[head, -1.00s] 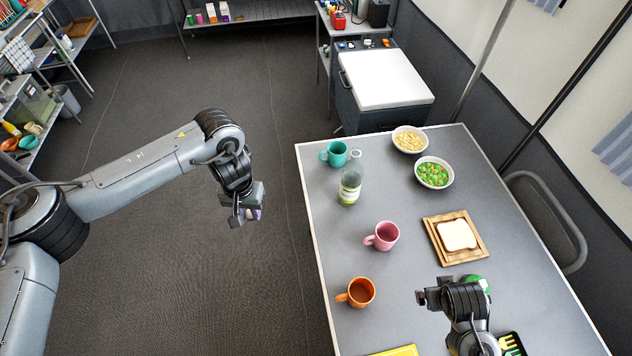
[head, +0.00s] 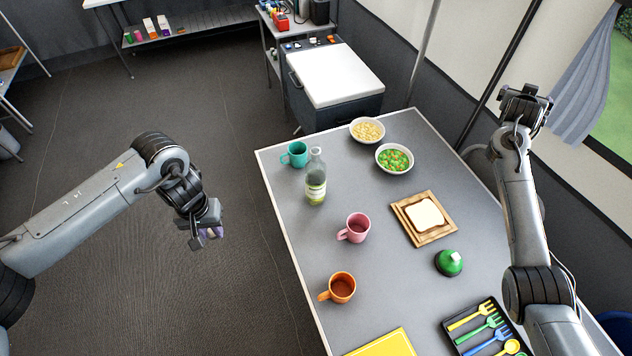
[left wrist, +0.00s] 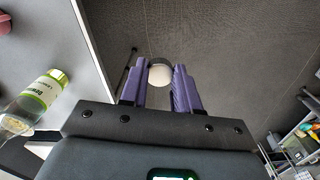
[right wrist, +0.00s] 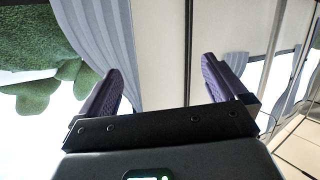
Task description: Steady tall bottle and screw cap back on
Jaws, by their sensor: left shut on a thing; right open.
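The tall clear bottle (head: 316,190) with a green label stands upright on the table near its left edge. No coloured cap shows on its neck. Its label also shows at the left of the left wrist view (left wrist: 40,95). My left gripper (head: 207,236) hangs over the floor, left of the table and apart from the bottle. It is shut on a small round white cap (left wrist: 160,74), seen between the purple fingers. My right gripper (head: 527,92) is raised beyond the table's right side. Its fingers are wide apart and empty in the right wrist view (right wrist: 165,95).
A teal mug (head: 296,154) stands just behind the bottle. A pink mug (head: 356,228) and orange mug (head: 341,287) stand nearer. Two bowls, a bread board (head: 448,236), a green-topped dark object (head: 449,263) and a cutlery tray (head: 450,337) occupy the right and front.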

